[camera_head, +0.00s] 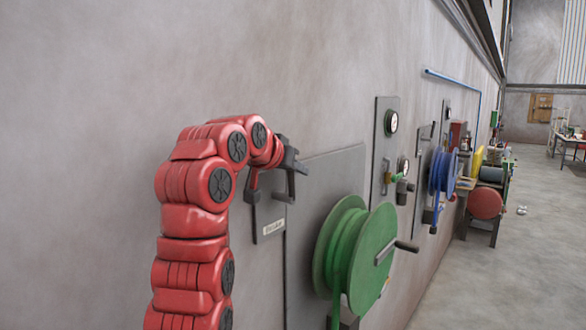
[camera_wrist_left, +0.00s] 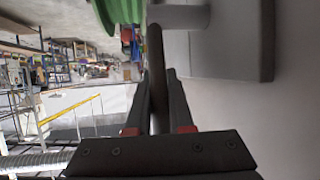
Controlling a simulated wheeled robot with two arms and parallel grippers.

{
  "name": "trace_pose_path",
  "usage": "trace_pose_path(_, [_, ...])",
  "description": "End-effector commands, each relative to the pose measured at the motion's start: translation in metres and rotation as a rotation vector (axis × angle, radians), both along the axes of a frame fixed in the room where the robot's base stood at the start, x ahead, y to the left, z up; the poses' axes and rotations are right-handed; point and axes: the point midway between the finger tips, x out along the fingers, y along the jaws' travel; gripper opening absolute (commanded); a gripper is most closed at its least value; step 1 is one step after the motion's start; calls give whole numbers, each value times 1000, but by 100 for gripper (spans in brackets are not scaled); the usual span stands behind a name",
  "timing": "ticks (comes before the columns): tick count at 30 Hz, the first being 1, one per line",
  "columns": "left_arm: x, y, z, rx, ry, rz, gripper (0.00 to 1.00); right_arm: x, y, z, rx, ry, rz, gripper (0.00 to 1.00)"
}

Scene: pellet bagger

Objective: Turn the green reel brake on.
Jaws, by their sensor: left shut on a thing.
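A small plate with a pale label (camera_head: 273,228) is left of the reel. My left gripper (camera_head: 291,178) is at the wall above this label. In the left wrist view its dark fingers (camera_wrist_left: 157,95) are shut on a thin dark brake lever (camera_wrist_left: 156,55). In the head view my gripper hides most of the lever. My right gripper is not in view.
Gauge panels (camera_head: 386,150) are on the wall beyond the green reel. The reel's crank handle (camera_head: 405,246) sticks out to the right. A blue reel (camera_head: 442,172) and a red drum (camera_head: 486,203) are farther along.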

Motion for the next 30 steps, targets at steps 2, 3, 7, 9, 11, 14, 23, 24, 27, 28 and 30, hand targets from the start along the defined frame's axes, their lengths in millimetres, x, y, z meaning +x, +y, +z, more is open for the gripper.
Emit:
trace_pose_path(2, [2,-2,6,26,40,0,0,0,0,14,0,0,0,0])
trace_pose_path(3, [4,-3,5,39,57,-1,0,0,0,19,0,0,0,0])
trace_pose_path(7, [6,-5,3,71,99,0,0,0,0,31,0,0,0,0])
trace_pose_path(9, [7,-5,1,82,116,-1,0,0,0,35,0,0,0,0])
trace_pose_path(11, [8,-6,-1,90,127,0,0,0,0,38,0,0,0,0])
trace_pose_path(14, [9,-6,-2,98,138,1,0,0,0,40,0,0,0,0])
trace_pose_path(23, [9,-6,-4,102,141,1,0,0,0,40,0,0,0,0])
trace_pose_path(24, [9,-6,-3,102,141,1,0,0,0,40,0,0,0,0])
trace_pose_path(27, [9,-6,-3,102,140,1,0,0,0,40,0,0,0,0])
trace_pose_path(28, [9,-6,-3,102,140,1,25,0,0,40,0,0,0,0])
trace_pose_path(30, [9,-6,-3,102,140,1,38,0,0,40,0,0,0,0])
